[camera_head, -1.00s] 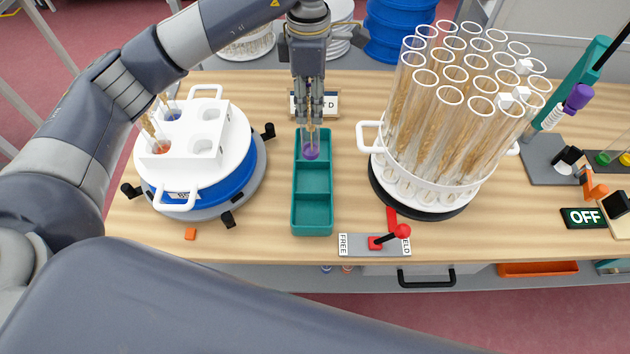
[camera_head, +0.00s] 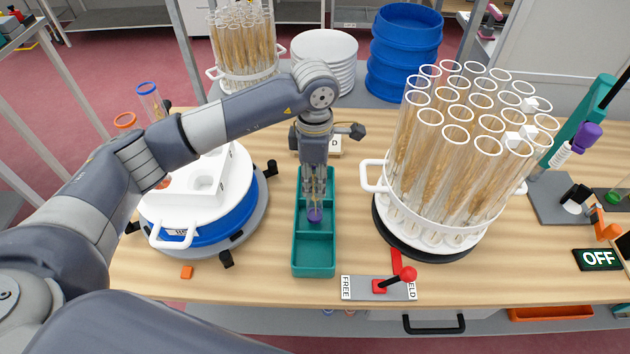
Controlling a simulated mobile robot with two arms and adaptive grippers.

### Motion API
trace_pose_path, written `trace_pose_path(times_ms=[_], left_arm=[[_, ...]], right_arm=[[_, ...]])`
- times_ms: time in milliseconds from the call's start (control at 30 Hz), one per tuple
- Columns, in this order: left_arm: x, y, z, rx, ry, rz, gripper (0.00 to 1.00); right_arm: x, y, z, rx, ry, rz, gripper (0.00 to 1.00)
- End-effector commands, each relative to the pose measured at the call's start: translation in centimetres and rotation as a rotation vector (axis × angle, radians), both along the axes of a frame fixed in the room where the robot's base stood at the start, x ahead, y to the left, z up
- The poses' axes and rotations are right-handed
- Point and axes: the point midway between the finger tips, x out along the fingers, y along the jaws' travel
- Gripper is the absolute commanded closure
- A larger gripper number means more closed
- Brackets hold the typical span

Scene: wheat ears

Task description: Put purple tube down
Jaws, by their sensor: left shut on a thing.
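My left gripper (camera_head: 315,190) points straight down over the green tray (camera_head: 314,255). It is shut on the purple tube (camera_head: 315,215), whose purple bottom end shows just below the fingers. The tube is upright, at the far part of the tray near a divider. I cannot tell whether its end touches the tray floor. The tray has several compartments, and the near one is empty. My right gripper is not in view.
A white holder on a blue round base (camera_head: 225,226) stands to the left, with orange-rimmed and blue-rimmed tubes. A white rack of wheat-ear tubes (camera_head: 445,222) stands close on the right. A red-knobbed lever (camera_head: 407,274) sits in front. An orange block (camera_head: 187,272) lies at front left.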

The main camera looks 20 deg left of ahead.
Motion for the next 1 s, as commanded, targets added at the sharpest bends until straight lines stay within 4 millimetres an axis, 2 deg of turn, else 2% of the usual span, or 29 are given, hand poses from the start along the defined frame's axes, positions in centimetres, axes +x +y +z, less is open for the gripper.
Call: trace_pose_path(times_ms=[133,467,500,567,1000], left_arm=[[-0.1,0.0,-1.8,0.002,0.002,0.000,1.00],[0.0,0.0,-2.4,0.001,-0.001,-0.001,1.00],[0.0,0.0,-2.3,0.001,-0.001,-0.001,0.64],[0.0,0.0,-2.2,0.001,0.000,-0.001,0.50],[0.0,0.0,-1.7,0.001,0.000,0.000,0.49]], right_arm=[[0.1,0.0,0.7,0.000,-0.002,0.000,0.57],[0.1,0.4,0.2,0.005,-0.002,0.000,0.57],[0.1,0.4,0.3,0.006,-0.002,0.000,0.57],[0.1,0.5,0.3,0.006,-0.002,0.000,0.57],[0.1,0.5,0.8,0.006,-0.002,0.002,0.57]])
